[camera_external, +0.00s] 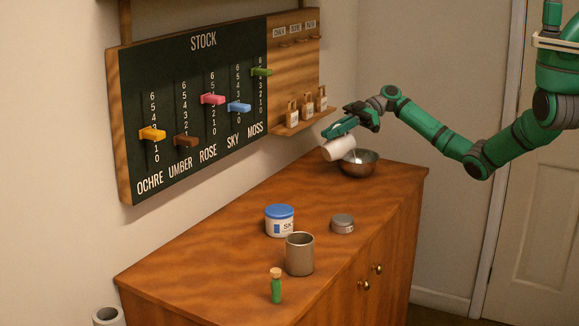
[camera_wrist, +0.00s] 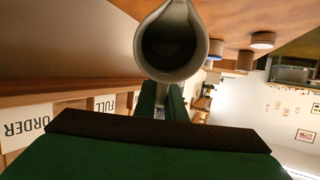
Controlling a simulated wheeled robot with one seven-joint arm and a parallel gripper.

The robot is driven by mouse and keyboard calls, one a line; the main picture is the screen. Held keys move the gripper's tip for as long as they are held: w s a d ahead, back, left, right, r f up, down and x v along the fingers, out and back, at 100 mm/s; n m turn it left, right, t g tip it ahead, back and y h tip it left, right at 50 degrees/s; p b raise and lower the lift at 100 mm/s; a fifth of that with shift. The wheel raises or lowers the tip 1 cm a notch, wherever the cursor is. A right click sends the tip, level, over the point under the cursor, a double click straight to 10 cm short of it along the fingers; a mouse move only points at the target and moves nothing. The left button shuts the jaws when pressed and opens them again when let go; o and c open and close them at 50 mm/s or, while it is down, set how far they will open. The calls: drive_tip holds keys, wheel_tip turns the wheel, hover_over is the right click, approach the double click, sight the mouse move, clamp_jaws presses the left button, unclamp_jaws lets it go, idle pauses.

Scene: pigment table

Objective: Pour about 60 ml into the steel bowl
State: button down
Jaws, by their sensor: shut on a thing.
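My gripper (camera_external: 332,131) is shut on a white jug (camera_external: 338,149) above the back right of the cabinet top. The jug is tilted, with its mouth toward the steel bowl (camera_external: 368,169) just below it. A pale streak shows near the jug's lip over the bowl; I cannot tell if it is liquid flowing. The bowl's contents are mostly hidden. In the wrist view, the jug (camera_wrist: 143,45) shows its round mouth and spout, with a dark inside where no level can be read. My green fingers (camera_wrist: 161,104) reach up to it.
On the cabinet top (camera_external: 205,275) stand a blue-lidded jar (camera_external: 280,221), a small grey tin (camera_external: 342,224), a grey-brown cup (camera_external: 300,256) and a green corked vial (camera_external: 276,288). The stock board (camera_external: 190,70) and a shelf with small bottles (camera_external: 307,122) are on the wall close behind my gripper.

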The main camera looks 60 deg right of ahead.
sight(326, 146)
drive_tip(key=shift+s+d+r+t+y, duration=0.15)
drive_tip(key=shift+s+d+r+y, duration=0.1)
drive_tip(key=shift+d, duration=0.2)
drive_tip(key=shift+s+d+r+t+y, duration=0.15)
drive_tip(key=shift+s+d+r+y, duration=0.1)
drive_tip(key=shift+d, duration=0.2)
idle(0.4)
drive_tip(key=shift+w+a+f+g+h, duration=0.2)
drive_tip(key=shift+w+a+h, duration=0.15)
drive_tip(key=shift+a, duration=0.2)
drive_tip(key=shift+w+a+f+g+h, duration=0.15)
drive_tip(key=shift+w+a+g+h, duration=0.15)
drive_tip(key=shift+a, duration=0.2)
drive_tip(key=shift+w+a+r+g+h, duration=0.15)
drive_tip(key=shift+a+g+h, duration=0.2)
drive_tip(key=shift+h, duration=0.35)
drive_tip(key=shift+w+a+f+g+h, duration=0.15)
drive_tip(key=shift+a+g+h, duration=0.15)
drive_tip(key=shift+h, duration=0.35)
drive_tip(key=shift+w+a+f+g+h, duration=0.15)
drive_tip(key=shift+a+f+g+h, duration=0.1)
drive_tip(key=shift+f+h, duration=0.4)
drive_tip(key=shift+a+f+g+h, duration=0.15)
drive_tip(key=shift+g+h, duration=0.25)
drive_tip(key=shift+h, duration=0.25)
drive_tip(key=shift+w+a, duration=0.1)
drive_tip(key=shift+w, duration=0.05)
